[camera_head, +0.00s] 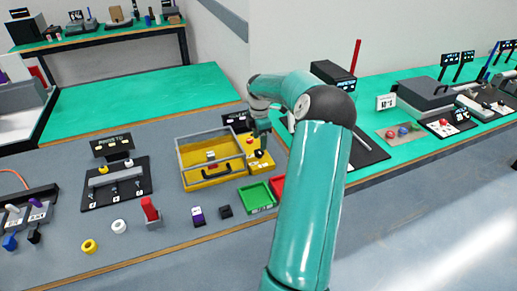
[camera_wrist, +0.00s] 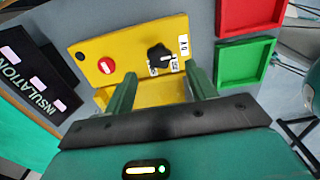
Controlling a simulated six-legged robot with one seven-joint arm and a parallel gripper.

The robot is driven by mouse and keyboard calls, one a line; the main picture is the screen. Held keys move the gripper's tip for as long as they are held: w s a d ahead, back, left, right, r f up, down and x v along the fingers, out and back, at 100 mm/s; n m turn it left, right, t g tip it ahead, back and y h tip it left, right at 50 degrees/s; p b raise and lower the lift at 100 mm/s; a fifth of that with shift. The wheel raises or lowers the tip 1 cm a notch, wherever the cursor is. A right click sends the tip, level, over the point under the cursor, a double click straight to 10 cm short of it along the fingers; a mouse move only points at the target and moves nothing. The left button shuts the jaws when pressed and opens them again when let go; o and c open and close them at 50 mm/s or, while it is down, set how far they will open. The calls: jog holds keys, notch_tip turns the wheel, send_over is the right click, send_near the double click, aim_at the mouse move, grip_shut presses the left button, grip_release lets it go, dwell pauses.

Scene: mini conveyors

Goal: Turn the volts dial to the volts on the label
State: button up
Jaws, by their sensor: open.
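The black dial (camera_wrist: 160,56) sits on a yellow panel (camera_wrist: 125,48) in the wrist view, with small white labels beside it. A white label (camera_wrist: 184,45) with dark marks stands right of the dial; its text is too small to read surely. A round red button (camera_wrist: 106,66) is left of the dial. My gripper (camera_wrist: 160,82) is open and empty, its two green fingers apart, pointing toward the panel near the dial. In the head view my gripper (camera_head: 262,138) hangs over the yellow panel (camera_head: 267,165), and the dial (camera_head: 259,154) shows just below it.
A yellow box with clear walls (camera_head: 208,178) stands left of the panel. A green tray (camera_head: 257,197) and a red tray (camera_head: 277,186) lie in front. A dark INSULATION sign (camera_wrist: 38,77) is close by in the wrist view. Small blocks lie on the grey table.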

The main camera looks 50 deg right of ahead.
aim_at(259, 151)
notch_tip(259, 151, down, 5)
jog(key=shift+w+f, duration=0.1)
jog(key=shift+c, duration=0.5)
jog(key=c, duration=0.9)
